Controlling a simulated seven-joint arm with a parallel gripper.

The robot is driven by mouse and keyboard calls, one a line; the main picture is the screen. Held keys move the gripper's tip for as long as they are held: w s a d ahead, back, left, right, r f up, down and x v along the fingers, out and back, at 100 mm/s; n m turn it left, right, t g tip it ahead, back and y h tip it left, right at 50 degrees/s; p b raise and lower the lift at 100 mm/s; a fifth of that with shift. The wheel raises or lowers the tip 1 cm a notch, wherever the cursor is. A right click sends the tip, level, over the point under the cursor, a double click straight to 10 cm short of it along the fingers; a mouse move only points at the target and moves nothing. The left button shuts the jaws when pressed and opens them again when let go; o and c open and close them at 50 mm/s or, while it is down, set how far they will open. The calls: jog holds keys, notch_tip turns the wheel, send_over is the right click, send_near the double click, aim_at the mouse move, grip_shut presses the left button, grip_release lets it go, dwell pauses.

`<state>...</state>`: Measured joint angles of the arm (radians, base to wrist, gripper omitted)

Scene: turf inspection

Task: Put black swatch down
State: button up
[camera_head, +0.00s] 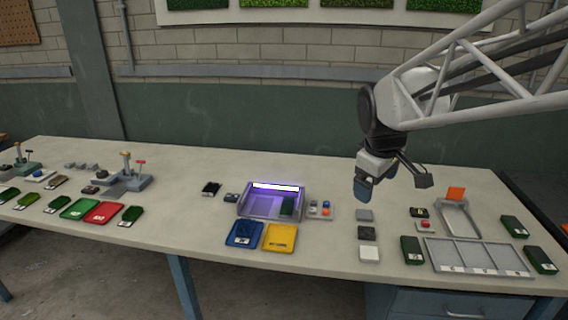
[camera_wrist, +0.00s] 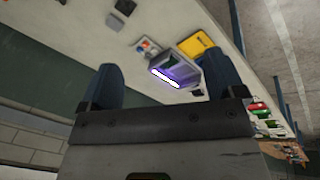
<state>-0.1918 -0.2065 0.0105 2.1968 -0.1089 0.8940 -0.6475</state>
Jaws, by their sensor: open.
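The black swatch (camera_head: 367,233) lies flat on the table, in a column between a grey swatch (camera_head: 364,215) and a white swatch (camera_head: 369,253). My gripper (camera_head: 393,188) is above the table, behind and above the swatches, apart from them. Its fingers are spread wide with nothing between them. In the wrist view my gripper (camera_wrist: 163,80) also shows two blue fingers far apart and empty. A small dark square at the top of that view (camera_wrist: 125,6) looks like the black swatch, partly near the picture edge.
A purple-lit box (camera_head: 272,206) stands left of the swatches, with blue (camera_head: 244,233) and yellow (camera_head: 280,237) trays in front. A sectioned grey tray (camera_head: 476,257) and several green turf pieces are at right. Bare table lies behind the lit box.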

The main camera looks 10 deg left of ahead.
jog(key=w+a+f+n, duration=0.1)
jog(key=w+a+n, duration=0.6)
jog(key=w+a, duration=0.6)
jog(key=n+t, duration=0.1)
jog(key=n, duration=1.7)
send_near(211, 186)
jog(key=shift+d+f, duration=0.55)
jog(key=shift+f, duration=0.05)
jog(key=shift+a+f+n+t, duration=0.3)
jog(key=shift+a+n, duration=0.1)
jog(key=shift+a, duration=0.05)
jog(key=shift+x, duration=1.25)
jog(key=shift+f, duration=0.1)
